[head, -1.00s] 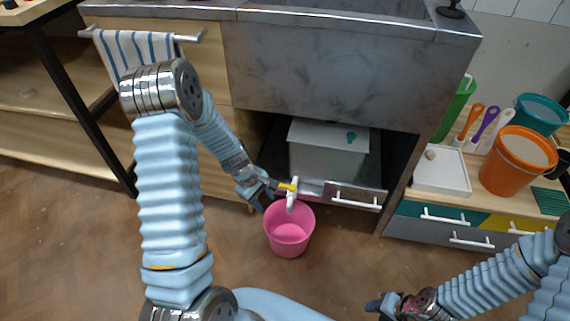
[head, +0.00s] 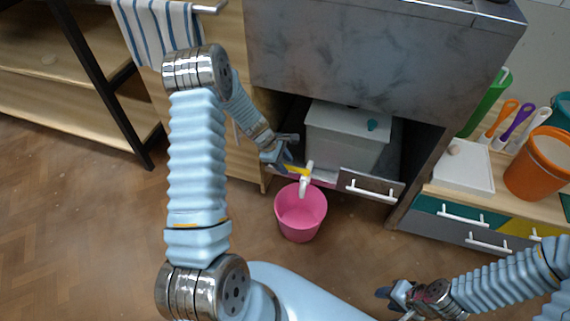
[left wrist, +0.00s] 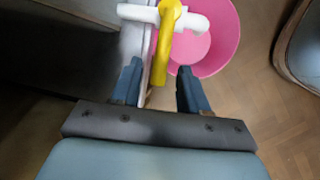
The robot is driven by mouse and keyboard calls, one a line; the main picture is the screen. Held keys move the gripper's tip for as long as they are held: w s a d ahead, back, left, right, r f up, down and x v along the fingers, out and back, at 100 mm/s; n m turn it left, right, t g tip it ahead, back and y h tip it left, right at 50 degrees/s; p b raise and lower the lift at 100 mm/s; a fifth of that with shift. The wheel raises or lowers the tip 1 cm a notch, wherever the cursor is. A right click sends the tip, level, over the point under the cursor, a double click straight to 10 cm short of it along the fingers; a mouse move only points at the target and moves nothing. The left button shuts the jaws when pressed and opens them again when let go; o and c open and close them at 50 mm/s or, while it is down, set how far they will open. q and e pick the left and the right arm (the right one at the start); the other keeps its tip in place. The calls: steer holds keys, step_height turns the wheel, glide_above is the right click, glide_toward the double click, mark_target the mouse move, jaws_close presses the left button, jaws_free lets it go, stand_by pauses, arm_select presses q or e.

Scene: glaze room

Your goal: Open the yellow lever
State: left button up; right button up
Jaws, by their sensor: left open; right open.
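The yellow lever (left wrist: 166,42) sits on a white tap (left wrist: 190,23) at the front of the cabinet under the sink. In the left wrist view its long arm points down toward my left gripper (left wrist: 158,82). That gripper is open, its two fingers apart with the lever's end in front of and partly between them. Whether it touches the lever I cannot tell. In the head view the lever (head: 296,170) shows beside my left gripper (head: 285,160), with the white tap (head: 306,178) at its right. My right gripper (head: 385,293) is open and empty, low at the right.
A pink bucket (head: 301,212) stands on the floor below the tap. A grey lidded box (head: 345,145) is in the cabinet, above a drawer with a white handle (head: 371,192). An orange bucket (head: 540,165) and a white tray (head: 464,168) are on the right counter.

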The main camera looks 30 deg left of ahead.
arm_select(q)
steer(key=shift+w+d+f, duration=0.1)
steer(key=shift+f, duration=0.25)
jaws_close()
stand_by(0.3)
